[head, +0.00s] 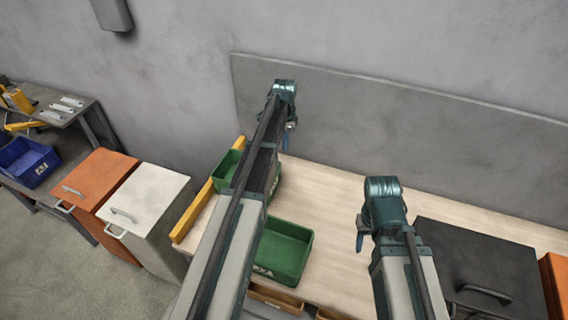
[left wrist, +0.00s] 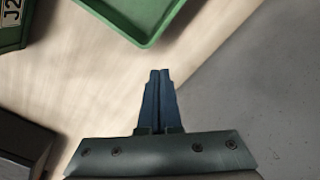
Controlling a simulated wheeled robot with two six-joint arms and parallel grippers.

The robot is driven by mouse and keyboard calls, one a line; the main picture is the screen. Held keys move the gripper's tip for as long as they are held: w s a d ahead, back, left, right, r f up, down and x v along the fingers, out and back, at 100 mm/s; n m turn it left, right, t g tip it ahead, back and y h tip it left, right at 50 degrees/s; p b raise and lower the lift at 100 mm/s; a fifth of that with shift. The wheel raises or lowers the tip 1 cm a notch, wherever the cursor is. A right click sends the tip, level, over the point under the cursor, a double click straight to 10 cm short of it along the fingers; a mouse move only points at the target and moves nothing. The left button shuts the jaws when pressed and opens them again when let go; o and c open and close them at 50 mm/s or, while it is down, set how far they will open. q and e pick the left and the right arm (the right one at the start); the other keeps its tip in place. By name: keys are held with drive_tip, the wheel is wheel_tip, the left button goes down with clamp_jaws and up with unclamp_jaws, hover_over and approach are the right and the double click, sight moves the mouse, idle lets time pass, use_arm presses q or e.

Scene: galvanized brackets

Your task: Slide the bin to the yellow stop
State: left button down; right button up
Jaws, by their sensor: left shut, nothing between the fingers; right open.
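A green bin (head: 225,170) sits at the left end of the wooden table, beside the yellow stop (head: 205,205), a long bar along the table's left edge. My left arm hides part of this bin, and I cannot tell whether it touches the bar. A second green bin (head: 285,250) stands nearer, between my arms. My left gripper (head: 290,126) is shut and empty near the table's back edge. In the left wrist view its closed fingers (left wrist: 160,76) point toward a green bin (left wrist: 148,38), apart from it. My right gripper (head: 360,240) is open at the right of the nearer bin.
A labelled green container (left wrist: 12,38) shows at the left wrist view's edge. A dark cabinet (head: 470,255) stands at the right. A grey panel (head: 400,130) backs the table. Orange (head: 105,172) and white (head: 150,195) cabinets stand left. The wood between the grippers is clear.

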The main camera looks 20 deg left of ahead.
use_arm(q)
drive_tip(key=shift+n, duration=0.9)
drive_tip(key=d+f+b, duration=0.1)
drive_tip(key=f+b, duration=0.2)
drive_tip(key=w+d+f+b, duration=0.1)
drive_tip(key=f+b, duration=0.2)
drive_tip(key=b, duration=0.1)
drive_tip(key=d+f+b, duration=0.1)
drive_tip(key=f+b, duration=0.2)
drive_tip(key=f, duration=0.1)
drive_tip(key=shift+w+d, duration=0.3)
use_arm(e)
wheel_tip(320, 180, down, 10)
use_arm(q)
drive_tip(key=s, duration=0.1)
drive_tip(key=s+a, duration=0.2)
drive_tip(key=shift+r, duration=0.25)
use_arm(e)
drive_tip(key=shift+r, duration=0.2)
use_arm(q)
drive_tip(key=shift+a, duration=0.25)
drive_tip(key=shift+s, duration=0.1)
